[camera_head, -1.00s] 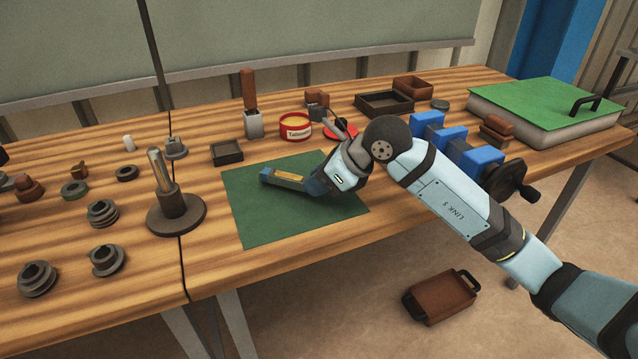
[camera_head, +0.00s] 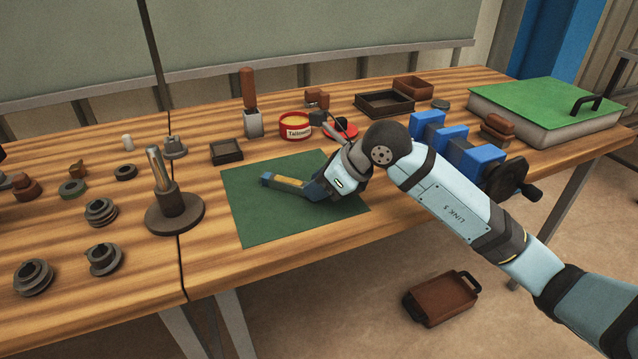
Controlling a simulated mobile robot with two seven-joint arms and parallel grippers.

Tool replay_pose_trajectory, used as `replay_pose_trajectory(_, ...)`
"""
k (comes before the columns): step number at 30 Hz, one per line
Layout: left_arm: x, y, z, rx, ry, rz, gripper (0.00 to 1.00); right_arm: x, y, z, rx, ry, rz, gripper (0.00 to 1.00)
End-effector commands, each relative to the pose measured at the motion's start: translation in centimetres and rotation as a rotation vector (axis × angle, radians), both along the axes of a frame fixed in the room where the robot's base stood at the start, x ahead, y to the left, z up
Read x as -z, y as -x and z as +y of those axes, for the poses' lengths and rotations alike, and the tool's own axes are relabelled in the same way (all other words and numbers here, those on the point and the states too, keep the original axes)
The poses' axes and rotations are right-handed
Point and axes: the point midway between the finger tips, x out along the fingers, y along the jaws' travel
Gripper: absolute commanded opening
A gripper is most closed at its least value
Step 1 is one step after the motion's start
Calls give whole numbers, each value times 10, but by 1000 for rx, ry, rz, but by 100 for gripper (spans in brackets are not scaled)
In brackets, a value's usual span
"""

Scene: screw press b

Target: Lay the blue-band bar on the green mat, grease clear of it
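The green mat (camera_head: 262,224) lies on the bench at mid-picture. A slim tan bar with a bluish end (camera_head: 285,182) is over the mat, its free end pointing left. My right gripper (camera_head: 315,190) is low over the mat at the bar's right end. Its fingers are small and partly hidden by the wrist, so I cannot tell whether they grip the bar. Whether the bar touches the mat is also unclear. The grease is a red tin with a pale label (camera_head: 295,127), beyond the mat's far edge and apart from it. My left gripper is out of view.
A round stand with an upright steel rod (camera_head: 174,210) is left of the mat. A small dark tray (camera_head: 227,152) and a wooden-handled tool (camera_head: 252,105) stand behind it. A red lid (camera_head: 342,130) lies beside the tin. A blue vice (camera_head: 455,145) is right of my wrist.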

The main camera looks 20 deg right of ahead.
Motion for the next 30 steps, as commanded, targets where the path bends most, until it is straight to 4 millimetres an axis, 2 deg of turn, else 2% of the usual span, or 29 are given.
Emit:
replay_pose_trajectory(1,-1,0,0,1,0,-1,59,0,0,0,0,0,0,41)
replay_pose_trajectory(2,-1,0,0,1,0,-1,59,0,0,0,0,0,0,48)
replay_pose_trajectory(13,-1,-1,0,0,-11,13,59,-6,0,0,0,-1,-1,48)
replay_pose_trajectory(14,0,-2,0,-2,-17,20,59,-9,0,1,-1,-1,0,48)
replay_pose_trajectory(16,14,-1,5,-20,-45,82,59,-18,0,1,-1,-2,-1,48)
replay_pose_trajectory(18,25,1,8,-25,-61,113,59,-25,6,-9,3,2,-4,48)
replay_pose_trajectory(30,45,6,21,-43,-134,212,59,-84,48,-53,1,2,-2,48)
